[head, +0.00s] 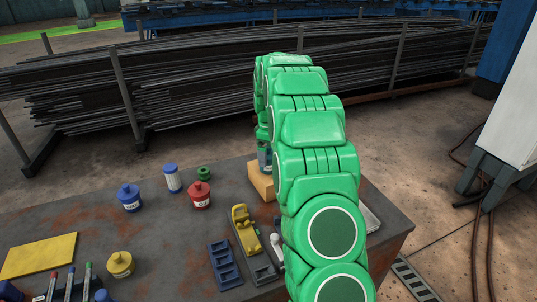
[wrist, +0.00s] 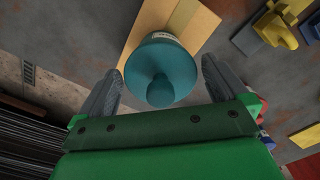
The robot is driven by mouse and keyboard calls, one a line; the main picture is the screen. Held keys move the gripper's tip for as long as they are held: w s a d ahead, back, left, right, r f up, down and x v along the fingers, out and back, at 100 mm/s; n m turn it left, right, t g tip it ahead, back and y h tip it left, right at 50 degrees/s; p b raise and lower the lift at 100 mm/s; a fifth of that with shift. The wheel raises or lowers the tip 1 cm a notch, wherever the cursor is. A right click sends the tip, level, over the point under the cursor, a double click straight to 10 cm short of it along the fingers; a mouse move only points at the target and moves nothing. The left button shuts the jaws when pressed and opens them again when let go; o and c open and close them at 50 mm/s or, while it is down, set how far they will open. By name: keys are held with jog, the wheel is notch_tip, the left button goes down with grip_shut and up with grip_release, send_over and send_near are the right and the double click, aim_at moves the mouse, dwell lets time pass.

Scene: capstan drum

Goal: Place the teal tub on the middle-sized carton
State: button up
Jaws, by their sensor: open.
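The teal tub (wrist: 160,72), with a round body and a knob on its lid, is seen from above in the wrist view. It overlaps a tan carton (wrist: 195,38) and appears to stand on it near one edge; contact is not clear. My gripper (wrist: 161,66) is open, with one grey finger on each side of the tub and gaps showing beside it. In the head view the tan carton (head: 260,182) shows beside my green arm, which hides most of the gripper and tub. No other carton is clearly visible for comparing size.
On the table stand a blue tub (head: 130,198), a red tub (head: 200,196), a white and blue cylinder (head: 172,178) and a yellow tub (head: 120,265). A yellow tool (head: 244,228) and a blue tray (head: 225,266) lie left of my arm.

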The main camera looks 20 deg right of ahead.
notch_tip(320, 180, up, 11)
jog(key=shift+f, duration=0.2)
jog(key=shift+r, duration=0.45)
jog(key=shift+s+a+r, duration=0.15)
jog(key=shift+s+a, duration=0.05)
jog(key=shift+s, duration=0.05)
jog(key=s+a+r+m, duration=0.15)
jog(key=s+a, duration=0.25)
jog(key=s, duration=0.4)
jog(key=s+a+r+m+g, duration=0.15)
jog(key=s+a, duration=0.25)
jog(key=s, duration=0.4)
jog(key=s+a+r+m+t, duration=0.1)
jog(key=s+a+r, duration=0.2)
jog(key=s+a, duration=0.35)
jog(key=s+a+f+m, duration=0.1)
jog(key=s+f+m, duration=0.1)
jog(key=s, duration=1.2)
jog(key=s+a+f+m+g, duration=0.1)
jog(key=s+a+f+m, duration=0.1)
jog(key=s, duration=1.3)
notch_tip(320, 180, down, 2)
jog(key=shift+f+m, duration=0.25)
jog(key=shift+m, duration=0.35)
